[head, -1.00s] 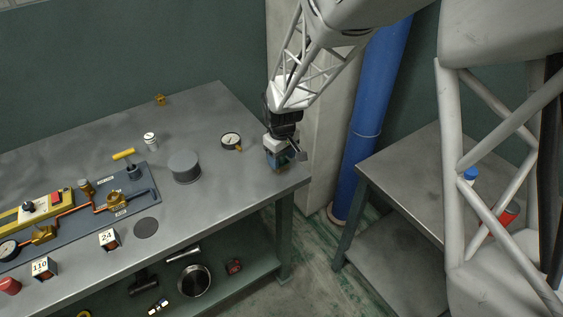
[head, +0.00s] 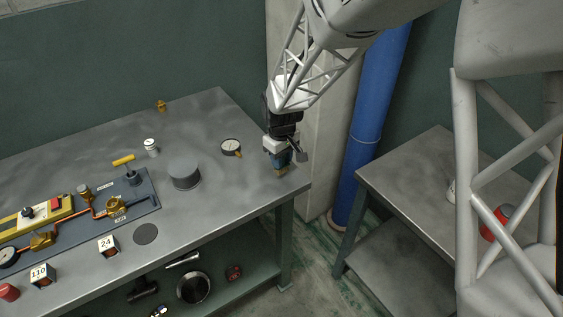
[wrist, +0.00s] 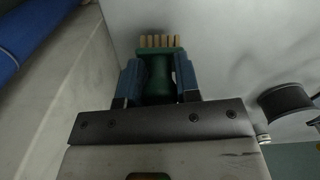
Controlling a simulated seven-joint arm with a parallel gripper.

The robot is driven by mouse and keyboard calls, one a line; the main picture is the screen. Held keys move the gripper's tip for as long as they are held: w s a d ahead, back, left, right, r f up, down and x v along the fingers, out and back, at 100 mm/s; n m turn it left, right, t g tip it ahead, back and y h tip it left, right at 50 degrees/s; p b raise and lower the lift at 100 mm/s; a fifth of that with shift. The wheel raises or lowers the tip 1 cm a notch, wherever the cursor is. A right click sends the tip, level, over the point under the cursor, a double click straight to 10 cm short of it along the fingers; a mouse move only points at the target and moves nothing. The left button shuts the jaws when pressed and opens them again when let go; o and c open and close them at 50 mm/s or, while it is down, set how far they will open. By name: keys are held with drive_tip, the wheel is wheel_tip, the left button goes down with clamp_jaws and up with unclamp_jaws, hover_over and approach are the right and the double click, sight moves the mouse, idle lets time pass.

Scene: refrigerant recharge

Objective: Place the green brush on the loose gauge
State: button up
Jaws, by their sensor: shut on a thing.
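My gripper (head: 282,159) is at the right end of the workbench, pointing down, a little above or at the bench top. In the wrist view its two blue fingers (wrist: 159,80) are shut on the green brush (wrist: 160,65), with the tan bristles pointing away from the palm. In the head view only the tan bristle end of the brush (head: 281,171) shows below the fingers. The loose gauge (head: 231,147), a round white dial with a brass fitting, lies on the bench just left of my gripper, apart from it.
A grey cylinder (head: 184,174) and a small white-topped item (head: 151,147) stand left of the gauge. A blue pipe (head: 375,110) stands behind. A second table (head: 400,185) is at right.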

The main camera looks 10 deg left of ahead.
drive_tip(key=shift+s+d+r, duration=0.1)
drive_tip(key=shift+s+r, duration=0.1)
drive_tip(key=shift+r, duration=0.25)
drive_tip(key=shift+s+d+r, duration=0.1)
drive_tip(key=shift+s+r, duration=0.1)
drive_tip(key=shift+r, duration=0.2)
drive_tip(key=s+d+r, duration=0.1)
drive_tip(key=s+d, duration=0.6)
drive_tip(key=s, duration=0.6)
drive_tip(key=shift+s+r, duration=0.15)
drive_tip(key=shift+r, duration=0.05)
drive_tip(key=w+a+r, duration=0.1)
drive_tip(key=w+a, duration=0.3)
drive_tip(key=a, duration=0.4)
drive_tip(key=w+a+r, duration=0.1)
drive_tip(key=w+a, duration=0.3)
drive_tip(key=a, duration=0.4)
drive_tip(key=shift+w+a+r, duration=0.15)
drive_tip(key=shift+a+r, duration=0.05)
drive_tip(key=shift+r, duration=0.2)
drive_tip(key=shift+w, duration=0.1)
drive_tip(key=w+a, duration=0.3)
drive_tip(key=w, duration=0.1)
drive_tip(key=w+a+f, duration=0.1)
drive_tip(key=w+a, duration=0.2)
drive_tip(key=w, duration=0.1)
drive_tip(key=w+a, duration=0.3)
drive_tip(key=w, duration=0.1)
drive_tip(key=shift+w+a+f, duration=0.25)
drive_tip(key=shift+w+a, duration=0.05)
